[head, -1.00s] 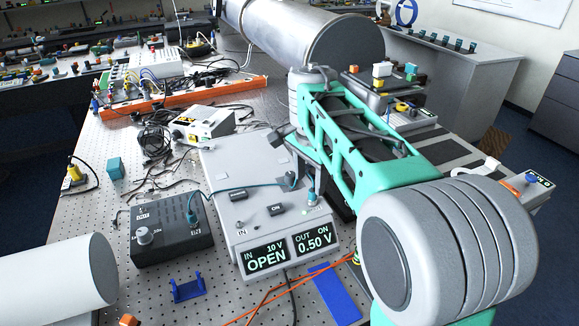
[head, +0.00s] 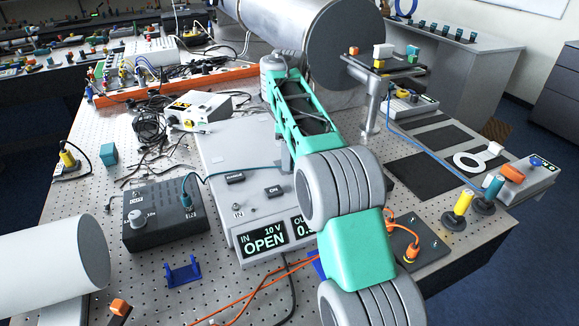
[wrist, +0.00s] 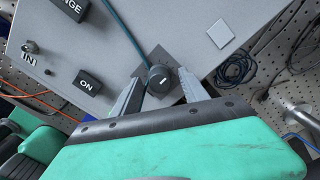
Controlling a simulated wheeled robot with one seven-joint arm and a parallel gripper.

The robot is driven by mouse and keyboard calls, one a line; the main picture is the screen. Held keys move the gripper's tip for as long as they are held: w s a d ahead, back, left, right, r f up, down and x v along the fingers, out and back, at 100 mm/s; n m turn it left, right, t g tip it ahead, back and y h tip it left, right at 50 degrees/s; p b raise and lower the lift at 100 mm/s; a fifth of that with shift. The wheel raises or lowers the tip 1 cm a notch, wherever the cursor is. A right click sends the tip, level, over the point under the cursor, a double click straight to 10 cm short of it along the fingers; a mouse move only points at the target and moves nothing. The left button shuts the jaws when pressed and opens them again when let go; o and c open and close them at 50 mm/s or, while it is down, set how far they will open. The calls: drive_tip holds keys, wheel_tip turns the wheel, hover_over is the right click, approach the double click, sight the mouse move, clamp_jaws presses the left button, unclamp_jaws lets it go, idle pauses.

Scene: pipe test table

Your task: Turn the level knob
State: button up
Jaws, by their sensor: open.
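A dark round knob with a white line on top (wrist: 160,77) stands on the sloping grey instrument box; I take it for the level knob, but no label for it is readable. My gripper (wrist: 162,84) is open, with one finger on each side of the knob. I cannot tell whether the fingers touch it. A blue cable runs up to the knob's side, its end hidden. In the head view the grey box (head: 226,150) shows IN 10 V and OPEN, while my arm partly covers the OUT display and hides the knob.
A dark box (head: 165,230) with a grey knob (head: 137,216) stands left of the grey box. A blue bracket (head: 183,272) lies in front. A metal cylinder (head: 330,45) lies behind my arm. Yellow and teal plugs (head: 462,203) stand at the right.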

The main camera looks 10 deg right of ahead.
drive_tip(key=shift+f, duration=0.15)
drive_tip(key=shift+c, duration=0.5)
clamp_jaws()
